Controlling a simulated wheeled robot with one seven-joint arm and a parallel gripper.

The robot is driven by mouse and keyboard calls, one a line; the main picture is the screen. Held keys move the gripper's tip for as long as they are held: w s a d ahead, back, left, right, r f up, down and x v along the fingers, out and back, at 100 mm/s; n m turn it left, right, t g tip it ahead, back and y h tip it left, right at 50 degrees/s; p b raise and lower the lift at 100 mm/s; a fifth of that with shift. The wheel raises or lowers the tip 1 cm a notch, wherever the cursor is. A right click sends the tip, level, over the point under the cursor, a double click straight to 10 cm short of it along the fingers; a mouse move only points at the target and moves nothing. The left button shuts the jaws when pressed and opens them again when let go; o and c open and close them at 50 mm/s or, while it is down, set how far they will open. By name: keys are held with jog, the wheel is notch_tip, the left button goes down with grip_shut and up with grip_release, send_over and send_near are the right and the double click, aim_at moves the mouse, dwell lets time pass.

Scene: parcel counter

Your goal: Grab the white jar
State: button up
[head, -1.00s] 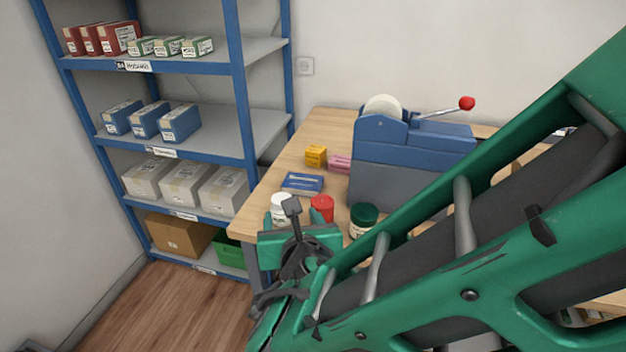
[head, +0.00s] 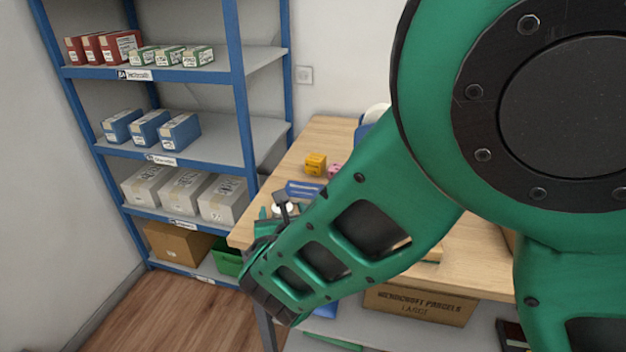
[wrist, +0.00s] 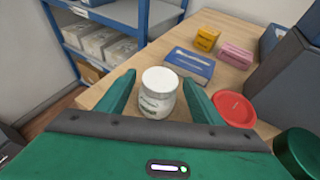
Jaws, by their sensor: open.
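The white jar (wrist: 158,96) stands upright on the wooden counter in the wrist view, with a white lid and a printed label. My gripper (wrist: 160,92) is open, with one green finger to the left of the jar and one to the right. The jar shows between the fingers, and I cannot tell whether either touches it. In the head view only a little of the jar's white lid (head: 283,209) shows; my arm hides the rest and most of my gripper.
A blue box (wrist: 190,65), a yellow box (wrist: 206,38) and a pink box (wrist: 236,55) lie behind. A blue shelf rack (head: 240,100) stands left of the counter (head: 330,135).

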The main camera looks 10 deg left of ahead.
jog(key=shift+w, duration=0.15)
jog(key=c, duration=1.1)
jog(key=shift+c, duration=0.2)
